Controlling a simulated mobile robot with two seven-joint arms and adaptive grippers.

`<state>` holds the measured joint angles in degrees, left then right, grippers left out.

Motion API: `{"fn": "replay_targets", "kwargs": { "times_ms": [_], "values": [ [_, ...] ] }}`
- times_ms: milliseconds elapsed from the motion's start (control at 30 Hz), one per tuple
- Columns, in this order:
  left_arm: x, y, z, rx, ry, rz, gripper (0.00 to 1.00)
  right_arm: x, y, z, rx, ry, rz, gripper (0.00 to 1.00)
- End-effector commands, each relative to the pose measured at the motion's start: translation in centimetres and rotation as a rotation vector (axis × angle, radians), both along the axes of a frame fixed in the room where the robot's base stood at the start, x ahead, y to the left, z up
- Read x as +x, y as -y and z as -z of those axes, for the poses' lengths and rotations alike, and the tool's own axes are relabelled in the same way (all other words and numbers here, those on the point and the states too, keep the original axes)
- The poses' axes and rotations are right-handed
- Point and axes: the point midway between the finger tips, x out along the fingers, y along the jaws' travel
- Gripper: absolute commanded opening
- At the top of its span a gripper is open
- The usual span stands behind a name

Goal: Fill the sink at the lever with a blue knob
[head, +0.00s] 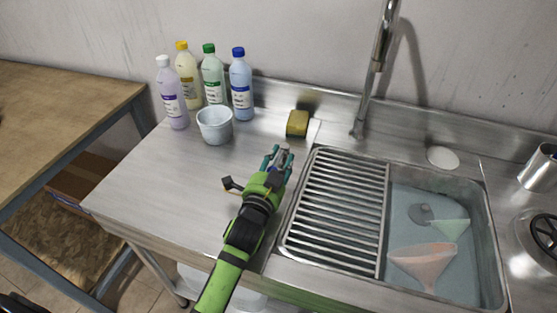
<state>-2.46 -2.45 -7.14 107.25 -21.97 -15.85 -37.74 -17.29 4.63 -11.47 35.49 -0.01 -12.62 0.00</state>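The steel sink (492,225) is at right. Its right part shows a bluish floor, and whether water lies there I cannot tell. A slatted rack (335,205) covers its left part. The tall steel tap (378,60) rises behind the rack. I cannot make out a lever with a blue knob. My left gripper (278,156) is over the steel counter, left of the rack. Its teal fingers look apart. A small grey shape shows near the fingertips, and I cannot tell whether it is a separate thing. My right gripper is not in view.
Several capped bottles (213,78) and a white tub (214,125) stand at the back left. A yellow sponge (297,123) is near the wall. The counter's front left is clear.

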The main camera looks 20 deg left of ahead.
Motion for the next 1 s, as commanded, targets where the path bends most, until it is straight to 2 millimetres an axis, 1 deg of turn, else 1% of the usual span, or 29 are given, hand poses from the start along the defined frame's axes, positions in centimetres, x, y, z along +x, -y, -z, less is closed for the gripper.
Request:
{"fn": "replay_targets", "kwargs": {
  "times_ms": [167, 267, 367, 700, 833, 1000],
  "values": [
    [0.0, -0.1, 0.0, 0.001, -0.001, -0.001, 0.35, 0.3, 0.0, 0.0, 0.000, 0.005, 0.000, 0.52],
    [-0.6, -0.1, 0.1, 0.001, -0.001, 0.000, 0.35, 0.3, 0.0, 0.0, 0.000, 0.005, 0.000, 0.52],
    [-1.9, -0.1, 0.2, 0.001, -0.003, -0.001, 0.35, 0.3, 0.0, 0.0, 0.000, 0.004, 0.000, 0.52],
    [-8.8, -0.2, 0.2, 0.000, -0.005, 0.000, 0.35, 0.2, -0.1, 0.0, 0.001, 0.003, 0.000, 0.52],
    [-10.6, -0.2, 0.1, 0.000, -0.004, 0.000, 0.35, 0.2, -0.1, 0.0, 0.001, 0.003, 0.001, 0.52],
    [-11.8, -0.2, 0.0, 0.000, -0.001, 0.001, 0.35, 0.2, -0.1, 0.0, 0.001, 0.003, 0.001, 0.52]
  ]
}}
